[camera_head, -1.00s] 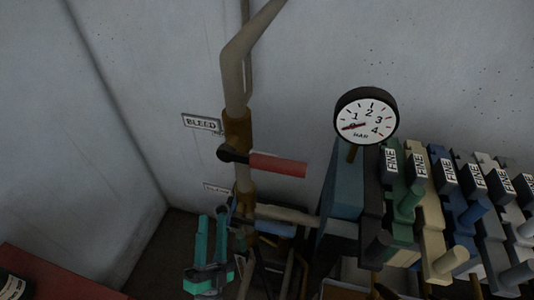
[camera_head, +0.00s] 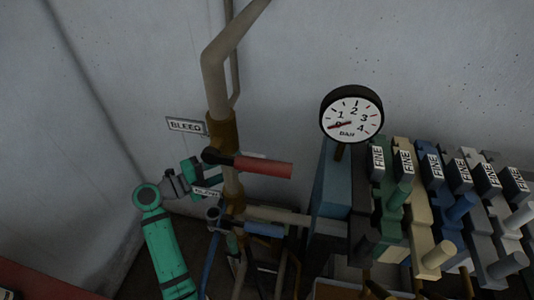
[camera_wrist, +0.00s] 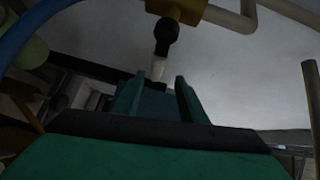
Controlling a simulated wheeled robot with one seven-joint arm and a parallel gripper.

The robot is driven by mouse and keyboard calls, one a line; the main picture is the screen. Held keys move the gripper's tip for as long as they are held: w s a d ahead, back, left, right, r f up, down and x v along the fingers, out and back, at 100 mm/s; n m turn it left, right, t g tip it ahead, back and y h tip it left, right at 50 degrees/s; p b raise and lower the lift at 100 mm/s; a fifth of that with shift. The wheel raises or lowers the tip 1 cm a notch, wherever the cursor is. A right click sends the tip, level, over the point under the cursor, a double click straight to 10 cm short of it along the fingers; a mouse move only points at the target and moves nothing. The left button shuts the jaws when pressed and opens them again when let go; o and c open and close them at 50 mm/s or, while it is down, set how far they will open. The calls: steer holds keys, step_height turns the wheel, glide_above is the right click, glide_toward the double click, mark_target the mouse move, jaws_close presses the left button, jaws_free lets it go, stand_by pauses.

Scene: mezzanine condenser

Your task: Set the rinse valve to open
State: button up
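Two valves sit on a vertical pipe in the head view. The upper one, with a red handle (camera_head: 263,166) pointing right, is beside the BLEED sign (camera_head: 186,125). The lower one has a blue handle (camera_head: 265,230), also pointing right. A small sign (camera_head: 207,192) left of the pipe is too small to read. My teal gripper (camera_head: 190,171) is beside the pipe at the upper valve's height, partly hidden. In the wrist view its fingers (camera_wrist: 158,97) are apart and empty. A pale handle (camera_wrist: 158,68) with a black hub shows beyond them; I cannot tell which valve it is.
A pressure gauge (camera_head: 352,114) stands right of the pipe, its needle near the low end. A row of coloured valve blocks (camera_head: 420,190) marked FINE fills the right side. The wall (camera_head: 90,110) is close behind. A red surface (camera_head: 40,280) lies at lower left.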

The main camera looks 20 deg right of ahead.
steer(key=x, duration=1)
steer(key=shift+w+d+f, duration=0.3)
steer(key=shift+f, duration=0.05)
jaws_close()
